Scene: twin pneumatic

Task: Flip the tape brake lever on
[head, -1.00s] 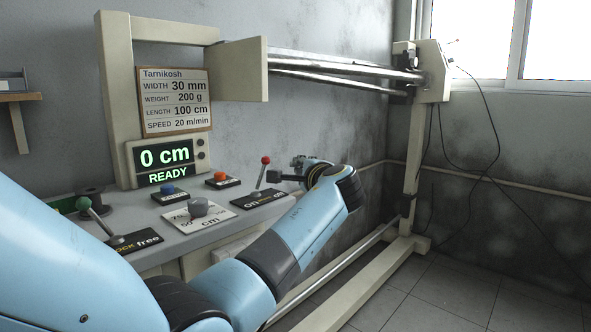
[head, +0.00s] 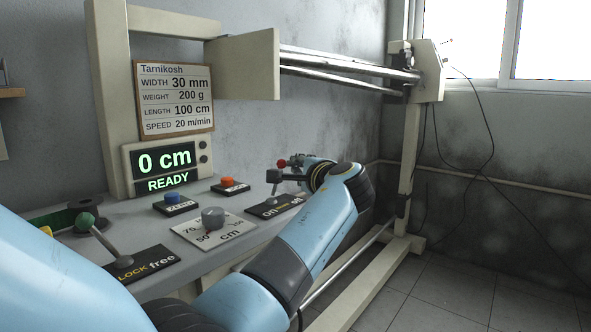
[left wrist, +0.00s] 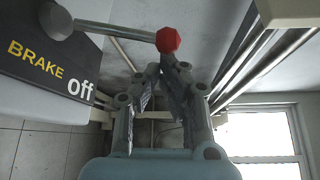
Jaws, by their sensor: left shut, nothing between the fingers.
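The brake lever, with a red knob (head: 282,163), stands on a black on/off plate (head: 275,207) at the right end of the console. In the left wrist view its red knob (left wrist: 168,40) is at the top centre, with the shaft running left to a grey ball pivot and the plate (left wrist: 45,65) reading BRAKE and off. My left gripper (head: 274,176) is shut and empty, its fingertips (left wrist: 168,66) close beside the knob. I cannot tell whether they touch. In the head view the gripper partly hides the shaft. My right gripper is not in view.
A green-knobbed lock/free lever (head: 86,221), a blue button (head: 172,197), an orange button (head: 228,182) and a grey cm dial (head: 213,218) share the console. A display (head: 165,163) reads 0 cm, READY. A frame with rails (head: 345,65) stands behind.

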